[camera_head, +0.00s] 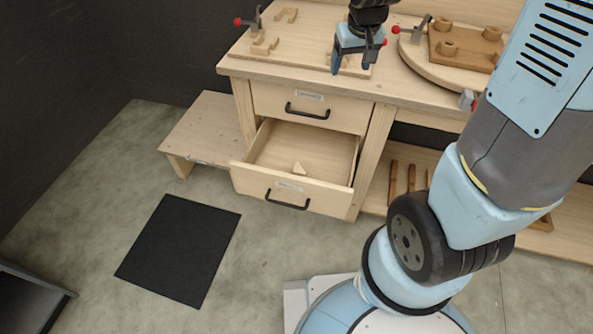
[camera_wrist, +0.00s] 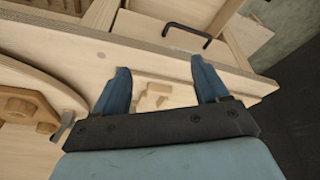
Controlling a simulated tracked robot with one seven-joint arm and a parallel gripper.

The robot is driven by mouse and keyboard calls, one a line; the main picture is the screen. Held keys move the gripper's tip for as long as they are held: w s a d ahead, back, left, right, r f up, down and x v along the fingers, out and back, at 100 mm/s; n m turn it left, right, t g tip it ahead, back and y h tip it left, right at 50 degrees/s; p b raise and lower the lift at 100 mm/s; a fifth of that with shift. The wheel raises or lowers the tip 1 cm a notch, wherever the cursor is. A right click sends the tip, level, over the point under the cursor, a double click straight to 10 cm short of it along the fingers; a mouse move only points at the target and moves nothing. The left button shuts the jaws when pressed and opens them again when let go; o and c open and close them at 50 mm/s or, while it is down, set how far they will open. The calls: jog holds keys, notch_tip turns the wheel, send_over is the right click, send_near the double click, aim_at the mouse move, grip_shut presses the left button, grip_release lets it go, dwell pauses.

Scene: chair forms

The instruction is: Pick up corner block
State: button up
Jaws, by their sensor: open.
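A light wooden piece (camera_wrist: 153,97) on the bench top shows beyond the fingers there.
The upper drawer (camera_head: 309,105) is shut above the open one. Clamps with red knobs and wooden forms (camera_head: 265,46) stand on the bench top. A low wooden step (camera_head: 205,130) and a black mat (camera_head: 178,250) lie left.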

jog(key=w+a+f+n+g, duration=0.1)
jog(key=w+a+f, duration=0.1)
jog(key=f, duration=0.5)
jog(key=w+a+f, duration=0.2)
jog(key=a+f, duration=0.1)
jog(key=f, duration=0.4)
jog(key=n+g, duration=0.1)
jog(key=n, duration=0.1)
send_near(297, 168)
jog(key=shift+y, duration=0.3)
jog(key=shift+w+f, duration=0.15)
jog(key=shift+f, duration=1.4)
jog(key=shift+w+f, duration=0.15)
jog(key=shift+f, duration=1.35)
jog(key=shift+w+f, duration=0.15)
jog(key=shift+f, duration=1.4)
jog(key=shift+c, duration=0.2)
jog(key=c, duration=1.1)
